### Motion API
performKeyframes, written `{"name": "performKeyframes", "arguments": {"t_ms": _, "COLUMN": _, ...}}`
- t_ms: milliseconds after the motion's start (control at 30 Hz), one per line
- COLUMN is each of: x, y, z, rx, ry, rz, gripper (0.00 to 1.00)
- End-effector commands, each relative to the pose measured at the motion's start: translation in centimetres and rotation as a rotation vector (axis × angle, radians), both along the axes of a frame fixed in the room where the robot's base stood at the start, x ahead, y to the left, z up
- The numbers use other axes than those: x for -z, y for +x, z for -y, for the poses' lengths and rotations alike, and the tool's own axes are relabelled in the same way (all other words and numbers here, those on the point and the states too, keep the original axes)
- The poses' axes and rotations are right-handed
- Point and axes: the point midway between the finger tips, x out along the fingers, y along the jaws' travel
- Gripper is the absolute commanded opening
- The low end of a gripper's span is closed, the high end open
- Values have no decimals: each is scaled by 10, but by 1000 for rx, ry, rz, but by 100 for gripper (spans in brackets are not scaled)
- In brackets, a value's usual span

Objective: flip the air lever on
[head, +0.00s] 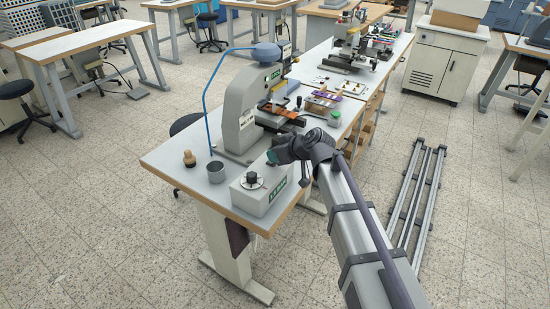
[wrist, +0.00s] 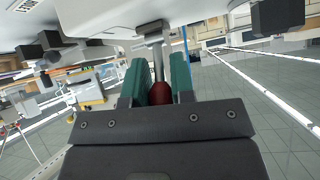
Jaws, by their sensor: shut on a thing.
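The lever (wrist: 158,65) shows in the wrist view as a metal rod with a dark red knob (wrist: 159,92) at its end. My gripper (wrist: 157,80) has its two green-faced fingers on either side of the knob and is shut on it. In the head view my gripper (head: 273,156) is at the table's right edge, just beyond the light grey control box (head: 262,205). The lever is hidden behind my gripper in the head view, so its on or off position cannot be told.
The grey stamping press (head: 237,105) stands beyond my gripper, with a blue hose (head: 205,95) on its left. Floor rails (head: 420,200) lie in the open aisle at right.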

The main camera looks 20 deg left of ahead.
Motion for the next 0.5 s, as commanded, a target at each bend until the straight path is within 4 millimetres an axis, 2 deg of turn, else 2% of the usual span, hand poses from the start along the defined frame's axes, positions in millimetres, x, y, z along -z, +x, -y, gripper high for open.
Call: {"name": "performKeyframes", "arguments": {"t_ms": 500, "x": 0, "y": 0, "z": 2, "rx": 1, "ry": 54, "rz": 15, "gripper": 0}}
